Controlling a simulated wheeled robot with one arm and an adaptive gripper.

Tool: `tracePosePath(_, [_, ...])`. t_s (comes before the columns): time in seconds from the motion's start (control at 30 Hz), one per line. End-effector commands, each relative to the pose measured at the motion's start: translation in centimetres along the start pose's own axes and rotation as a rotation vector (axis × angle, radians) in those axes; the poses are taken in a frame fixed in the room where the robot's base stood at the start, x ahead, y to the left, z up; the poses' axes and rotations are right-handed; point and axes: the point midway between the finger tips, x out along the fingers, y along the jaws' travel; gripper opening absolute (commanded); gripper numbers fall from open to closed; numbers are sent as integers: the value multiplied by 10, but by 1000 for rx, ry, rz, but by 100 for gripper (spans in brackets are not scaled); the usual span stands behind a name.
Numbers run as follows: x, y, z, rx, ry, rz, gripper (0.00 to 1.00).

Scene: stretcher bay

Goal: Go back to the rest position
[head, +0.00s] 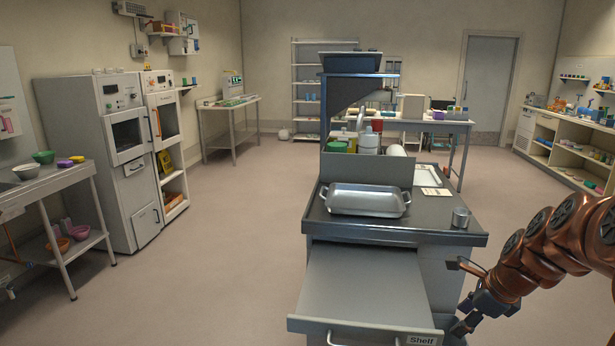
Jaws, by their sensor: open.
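My copper-coloured arm comes in from the right edge. My gripper (462,296) is low at its end, just right of the workstation. Its dark fingers point left and are apart, with nothing seen between them. The upper finger is close to the workstation's side; I cannot tell whether it touches. A grey pull-out panel labelled "Shelf" (361,286) extends from the workstation's front, left of my gripper.
A metal tray (366,201) and a small metal cup (461,217) stand on the workstation top (330,225). A side table (30,187) with bowls and white cabinets (95,160) line the left. A low shelf unit (575,140) stands right. Open floor (220,230) lies left of the workstation.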

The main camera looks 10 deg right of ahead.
Motion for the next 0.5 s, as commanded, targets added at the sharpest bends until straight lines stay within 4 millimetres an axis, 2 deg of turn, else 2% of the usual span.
tracePosePath(0.03, [0, 18, 15, -110, 9, 28, 57])
tracePosePath(0.1, [-1, 47, 33, -291, 19, 73, 57])
tracePosePath(0.2, [-4, 92, 53, -576, 32, 145, 57])
tracePosePath(0.37, [-11, 164, 67, -1019, 39, 267, 57])
tracePosePath(0.5, [-20, 222, 63, -1393, 29, 382, 57])
